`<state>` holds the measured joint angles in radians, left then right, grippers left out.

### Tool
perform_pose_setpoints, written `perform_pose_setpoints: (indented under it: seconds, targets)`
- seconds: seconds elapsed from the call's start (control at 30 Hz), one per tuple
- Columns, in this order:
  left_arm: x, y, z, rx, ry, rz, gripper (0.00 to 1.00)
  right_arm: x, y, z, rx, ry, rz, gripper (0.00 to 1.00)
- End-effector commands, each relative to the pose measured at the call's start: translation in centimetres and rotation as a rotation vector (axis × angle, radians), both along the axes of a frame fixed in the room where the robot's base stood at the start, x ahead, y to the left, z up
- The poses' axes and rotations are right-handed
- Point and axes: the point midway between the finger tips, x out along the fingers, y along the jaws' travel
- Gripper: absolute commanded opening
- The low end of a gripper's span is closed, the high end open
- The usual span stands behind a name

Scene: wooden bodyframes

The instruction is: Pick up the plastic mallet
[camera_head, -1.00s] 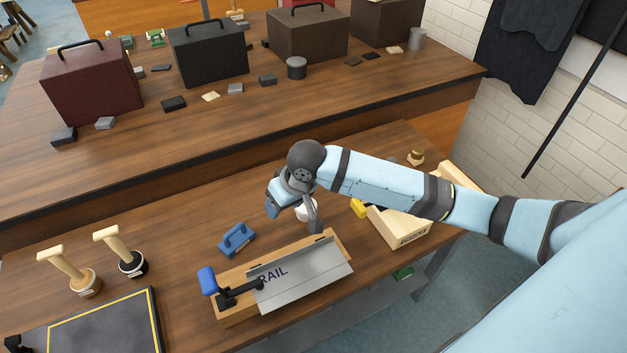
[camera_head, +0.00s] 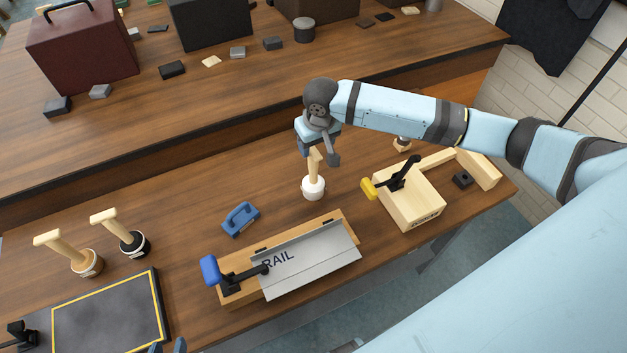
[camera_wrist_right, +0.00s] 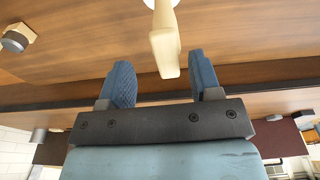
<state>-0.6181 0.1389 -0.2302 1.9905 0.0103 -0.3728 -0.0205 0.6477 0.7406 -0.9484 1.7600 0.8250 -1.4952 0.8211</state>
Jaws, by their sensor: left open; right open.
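The mallet with the white head (camera_head: 314,188), likely the plastic one, stands head-down on the near workbench with its pale handle (camera_head: 314,163) pointing up. In the right wrist view the handle's end (camera_wrist_right: 165,48) lies just ahead of the gap between my fingers. My right gripper (camera_head: 319,153) is open at the top of this handle, and its two blue fingers (camera_wrist_right: 163,80) also show apart in the right wrist view. I see no grip on the handle. My left gripper (camera_head: 167,347) shows only blue fingertips, apart, at the bottom edge.
A tan mallet (camera_head: 88,262) and a black-headed mallet (camera_head: 134,243) stand at the left. A blue tool (camera_head: 240,219) and a clamped RAIL plate (camera_head: 312,265) lie nearby. A wooden box with a yellow-handled clamp (camera_head: 408,203) stands right. The raised back bench carries cases.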

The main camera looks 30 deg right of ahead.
Motion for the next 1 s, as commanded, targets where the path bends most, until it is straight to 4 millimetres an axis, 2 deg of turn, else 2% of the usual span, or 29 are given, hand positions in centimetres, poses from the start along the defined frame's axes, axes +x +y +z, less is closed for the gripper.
perform_pose_setpoints:
  seconds: [0.4, 0.67, 0.77, 0.9, 0.93, 1.0]
  targets:
    - [0.2, 0.3, 1.1, 0.002, -0.008, 0.006, 0.43, 0.0, 0.8, -4.9, -0.001, 0.001, 0.001, 0.58]
    - [0.1, 0.2, 1.0, 0.002, -0.005, 0.006, 0.43, 0.0, 0.8, -5.3, 0.0, -0.001, 0.002, 0.58]
    - [0.1, 0.2, 1.0, 0.002, -0.004, 0.006, 0.43, 0.0, 0.8, -5.3, 0.0, -0.001, 0.002, 0.4]
    - [0.1, 0.2, 0.9, 0.001, -0.002, 0.006, 0.43, 0.0, 0.8, -5.3, 0.0, -0.001, 0.002, 0.08]
    - [0.1, 0.2, 0.9, 0.001, -0.001, 0.005, 0.43, 0.0, 0.8, -5.3, 0.0, -0.001, 0.002, 0.04]
    - [0.0, 0.1, 0.9, 0.001, -0.001, 0.005, 0.43, 0.0, 0.8, -5.3, 0.0, -0.001, 0.002, 0.04]
